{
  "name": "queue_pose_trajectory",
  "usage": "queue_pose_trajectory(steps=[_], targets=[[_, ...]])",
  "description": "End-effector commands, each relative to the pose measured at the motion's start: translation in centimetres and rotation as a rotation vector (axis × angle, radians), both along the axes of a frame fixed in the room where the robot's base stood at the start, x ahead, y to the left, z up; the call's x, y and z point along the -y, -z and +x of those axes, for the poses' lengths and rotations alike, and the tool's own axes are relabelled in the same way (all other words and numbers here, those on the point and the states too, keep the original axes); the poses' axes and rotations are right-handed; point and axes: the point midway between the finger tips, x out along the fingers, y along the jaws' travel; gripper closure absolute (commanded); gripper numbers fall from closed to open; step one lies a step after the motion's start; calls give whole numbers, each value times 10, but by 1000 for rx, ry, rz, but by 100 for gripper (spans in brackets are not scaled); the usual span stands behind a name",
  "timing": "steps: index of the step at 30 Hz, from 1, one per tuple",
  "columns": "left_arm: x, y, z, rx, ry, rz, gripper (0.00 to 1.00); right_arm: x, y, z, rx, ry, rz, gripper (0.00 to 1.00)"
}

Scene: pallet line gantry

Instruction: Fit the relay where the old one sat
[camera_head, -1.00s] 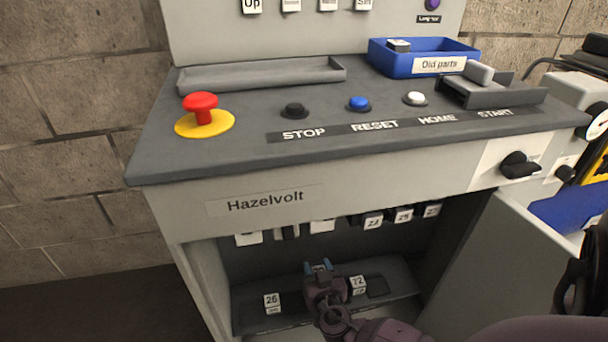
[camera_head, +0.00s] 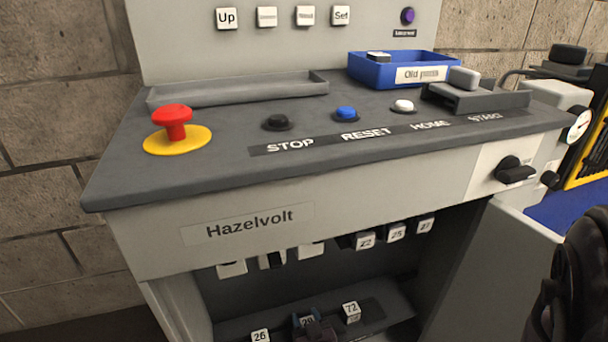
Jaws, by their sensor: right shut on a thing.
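My right gripper (camera_head: 308,321) is low in the picture, at the shelf inside the open cabinet. Whether this relay still touches the shelf cannot be told. A block marked 26 (camera_head: 260,336) is to its left and one marked 72 (camera_head: 351,309) to its right. Above hangs a row of relays, with labels 22 (camera_head: 365,241), 25 (camera_head: 397,232) and 27 (camera_head: 425,225); the left ones show blank white faces. My left gripper is not in view.
The Hazelvolt console (camera_head: 330,215) overhangs the cabinet opening. On top are a red mushroom button (camera_head: 172,124), a grey tray (camera_head: 235,91) and the blue Old parts bin (camera_head: 358,71) with a small part in it. A grey door panel (camera_head: 515,262) stands at the right.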

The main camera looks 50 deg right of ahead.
Motion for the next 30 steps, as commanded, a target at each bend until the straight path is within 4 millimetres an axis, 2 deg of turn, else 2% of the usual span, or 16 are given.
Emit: queue_pose_trajectory(steps=[11,12,16,30], targets=[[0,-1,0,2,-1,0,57,0,2,1,1,1,0,82],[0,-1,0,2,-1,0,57,0,2,0,2,1,1,52],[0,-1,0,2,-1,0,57,0,2,0,2,1,1,33],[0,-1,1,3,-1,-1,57,-1,-2,2,1,0,0,33]])
